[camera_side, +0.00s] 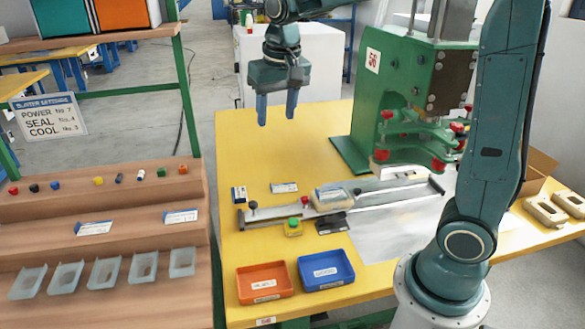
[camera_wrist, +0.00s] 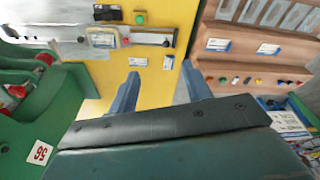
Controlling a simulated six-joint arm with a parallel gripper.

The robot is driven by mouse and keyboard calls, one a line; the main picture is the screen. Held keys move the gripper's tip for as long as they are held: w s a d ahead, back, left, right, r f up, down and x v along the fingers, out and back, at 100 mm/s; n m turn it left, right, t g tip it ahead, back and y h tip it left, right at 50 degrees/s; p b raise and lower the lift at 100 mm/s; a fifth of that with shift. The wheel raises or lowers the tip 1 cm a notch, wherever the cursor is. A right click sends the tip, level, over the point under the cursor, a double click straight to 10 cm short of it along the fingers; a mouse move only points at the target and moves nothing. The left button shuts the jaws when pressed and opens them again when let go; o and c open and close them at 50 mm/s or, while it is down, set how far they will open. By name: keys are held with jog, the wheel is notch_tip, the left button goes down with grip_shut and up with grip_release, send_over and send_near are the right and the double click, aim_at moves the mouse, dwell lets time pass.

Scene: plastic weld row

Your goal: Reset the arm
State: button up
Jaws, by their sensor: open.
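My gripper (camera_side: 277,108) hangs over the far part of the yellow table (camera_side: 290,140), its two blue fingers pointing down. The fingers are apart with nothing between them. In the wrist view my gripper (camera_wrist: 163,90) shows both fingers spread, with the table and a small label behind them. My arm rises from a white base at the right front of the table and bends over to the gripper. The gripper is well above the table and touches nothing.
A green press (camera_side: 400,90) stands right of the gripper. A metal rail fixture (camera_side: 375,195) lies mid-table. Orange (camera_side: 264,283) and blue (camera_side: 326,270) trays sit at the front. A brown stepped rack (camera_side: 110,225) with clear trays stands left. The table's far left is clear.

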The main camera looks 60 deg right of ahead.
jog(key=s+a+n+t, duration=0.1)
jog(key=s+a+n, duration=0.1)
jog(key=s, duration=0.8)
jog(key=s+a+f+n+t+y, duration=0.1)
jog(key=s+a+n+t, duration=0.1)
jog(key=s, duration=0.9)
jog(key=shift+f+n, duration=0.2)
jog(key=shift+n, duration=0.5)
jog(key=shift+a, duration=0.1)
